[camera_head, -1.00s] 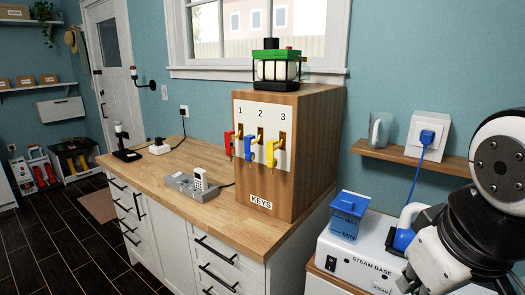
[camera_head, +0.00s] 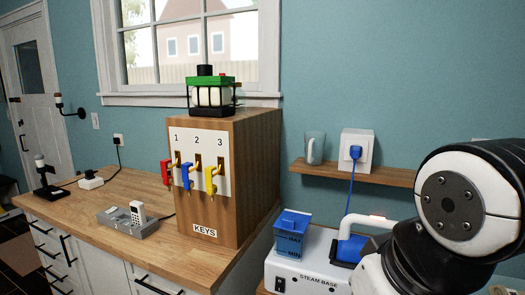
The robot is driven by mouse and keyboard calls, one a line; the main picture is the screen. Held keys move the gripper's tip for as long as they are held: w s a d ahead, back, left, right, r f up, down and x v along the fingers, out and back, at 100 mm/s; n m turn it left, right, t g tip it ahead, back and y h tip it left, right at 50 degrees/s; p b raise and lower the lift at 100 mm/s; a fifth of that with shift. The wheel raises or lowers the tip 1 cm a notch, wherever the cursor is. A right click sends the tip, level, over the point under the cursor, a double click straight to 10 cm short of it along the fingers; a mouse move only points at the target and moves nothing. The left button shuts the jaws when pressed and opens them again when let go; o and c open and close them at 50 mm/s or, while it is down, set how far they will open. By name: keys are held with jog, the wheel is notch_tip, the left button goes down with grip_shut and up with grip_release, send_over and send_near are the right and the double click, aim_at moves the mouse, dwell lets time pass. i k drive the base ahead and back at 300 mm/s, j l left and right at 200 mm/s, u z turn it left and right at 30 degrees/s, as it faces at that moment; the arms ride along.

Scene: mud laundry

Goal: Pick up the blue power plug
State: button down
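My white and black arm fills the right side of the view, in front of the wall and the steam base's right part. My gripper is not in view.
A glass mug (camera_head: 314,148) stands on the wooden shelf (camera_head: 378,176) left of the outlet. A blue water tank (camera_head: 292,232) and a blue iron (camera_head: 350,248) are on the steam base. The wooden key cabinet (camera_head: 252,170) stands to the left, on the counter (camera_head: 165,258).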

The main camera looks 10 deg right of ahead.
aim_at(355, 152)
jog(key=i+j, duration=0.35)
jog(key=i, duration=0.2)
jog(key=i+j+z, duration=0.1)
jog(key=i+j, duration=0.25)
jog(key=i, duration=0.2)
jog(key=z, duration=1.65)
jog(key=i+j, duration=0.05)
